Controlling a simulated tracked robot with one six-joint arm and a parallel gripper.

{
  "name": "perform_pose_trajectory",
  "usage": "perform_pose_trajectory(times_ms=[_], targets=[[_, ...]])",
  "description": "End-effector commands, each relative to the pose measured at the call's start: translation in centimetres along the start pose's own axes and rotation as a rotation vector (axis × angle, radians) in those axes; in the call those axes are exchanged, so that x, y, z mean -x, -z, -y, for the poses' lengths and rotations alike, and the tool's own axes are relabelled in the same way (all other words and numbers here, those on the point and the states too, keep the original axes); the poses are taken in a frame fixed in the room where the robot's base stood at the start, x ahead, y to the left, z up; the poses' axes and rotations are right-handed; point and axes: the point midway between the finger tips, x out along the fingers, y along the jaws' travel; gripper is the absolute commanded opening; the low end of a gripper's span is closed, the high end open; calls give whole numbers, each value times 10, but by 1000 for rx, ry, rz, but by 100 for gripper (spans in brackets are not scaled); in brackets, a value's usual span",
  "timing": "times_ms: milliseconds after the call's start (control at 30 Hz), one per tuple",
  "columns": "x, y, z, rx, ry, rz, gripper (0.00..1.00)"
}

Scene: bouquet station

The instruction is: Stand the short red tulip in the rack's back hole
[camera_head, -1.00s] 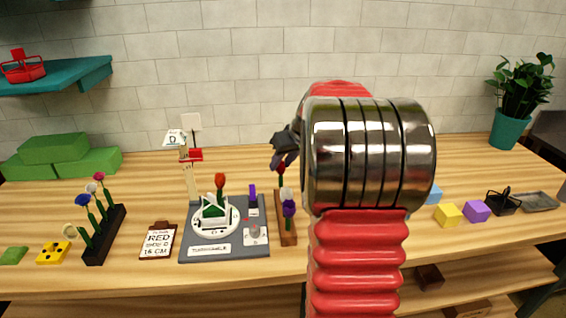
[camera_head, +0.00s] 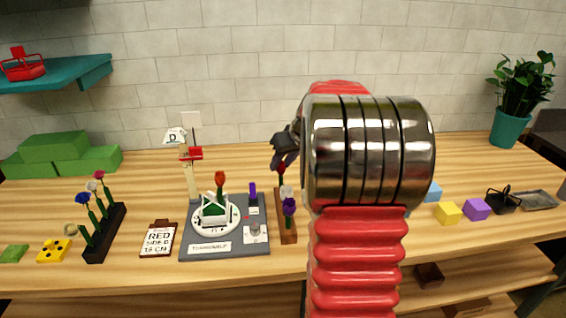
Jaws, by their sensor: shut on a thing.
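My gripper (camera_head: 284,150) is above the back end of the brown rack (camera_head: 288,232), partly hidden behind my own arm. It is shut on a red tulip (camera_head: 281,170), whose head shows just below the fingers. The tulip's green stem points down towards the rack's back end. I cannot tell whether its foot is in the back hole. A white flower (camera_head: 286,192) and a purple flower (camera_head: 289,206) stand in the rack in front of it. Another red tulip (camera_head: 220,179) stands on the turntable (camera_head: 216,216) to the left.
A black rack (camera_head: 104,236) with blue, white and pink flowers stands at the left. A card (camera_head: 159,240) reading RED, SIDE D, 16 CM lies beside the turntable. A post with a D sign (camera_head: 175,136) rises behind the turntable. Yellow (camera_head: 447,212) and purple (camera_head: 477,209) blocks lie right.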

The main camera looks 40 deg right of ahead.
Motion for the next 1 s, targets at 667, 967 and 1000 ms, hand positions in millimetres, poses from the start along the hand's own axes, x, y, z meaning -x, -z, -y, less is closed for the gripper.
perform_pose_trajectory(times_ms=[667, 967, 1000], targets=[[-5, -3, 0, -1, 0, 1, 19], [-5, -4, -1, 0, 0, 0, 19], [-5, -4, -1, 0, 0, 0, 19]])
